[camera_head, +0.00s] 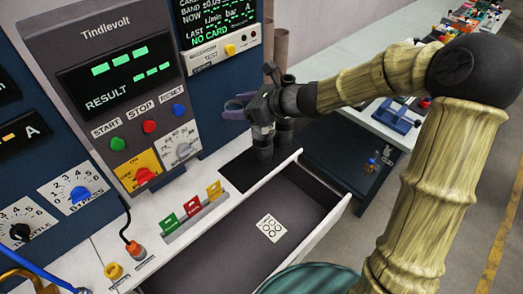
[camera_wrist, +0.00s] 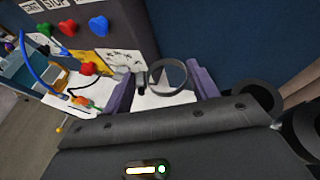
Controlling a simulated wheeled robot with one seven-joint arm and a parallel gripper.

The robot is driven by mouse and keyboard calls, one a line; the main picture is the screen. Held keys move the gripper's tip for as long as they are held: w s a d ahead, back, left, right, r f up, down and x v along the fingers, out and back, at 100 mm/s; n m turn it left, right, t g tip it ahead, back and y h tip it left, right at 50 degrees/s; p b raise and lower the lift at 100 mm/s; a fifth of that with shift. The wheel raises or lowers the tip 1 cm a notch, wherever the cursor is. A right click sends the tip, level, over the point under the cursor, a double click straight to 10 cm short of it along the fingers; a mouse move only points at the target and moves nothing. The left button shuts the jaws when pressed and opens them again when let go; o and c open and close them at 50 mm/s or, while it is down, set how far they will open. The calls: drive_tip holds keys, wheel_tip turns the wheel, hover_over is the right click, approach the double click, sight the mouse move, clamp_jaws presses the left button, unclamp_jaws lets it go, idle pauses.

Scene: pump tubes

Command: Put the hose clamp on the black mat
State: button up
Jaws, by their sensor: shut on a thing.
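The hose clamp (camera_wrist: 186,78) is a dark metal ring with a small screw housing on its left side, seen in the wrist view. My gripper (camera_wrist: 163,88) is shut on it, with the ring between the two purple fingers. In the head view my gripper (camera_head: 237,107) is raised in front of the blue panel; the clamp is too small to make out there. The black mat (camera_head: 238,172) lies on the white bench top, below my gripper in the picture and partly hidden by my wrist.
An open drawer (camera_head: 325,228) with a dark lining and a white card (camera_head: 270,227) juts out in front of the mat. Red, yellow and green tags (camera_head: 192,207) stand in a rack left of the mat. The control panel (camera_head: 110,75) rises behind the bench.

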drive_tip(key=shift+w+d, duration=0.1)
drive_tip(key=shift+s, duration=0.25)
drive_tip(key=shift+s+d+f, duration=0.1)
drive_tip(key=shift+s, duration=0.05)
wheel_tip(320, 180, down, 24)
drive_tip(key=shift+b, duration=0.65)
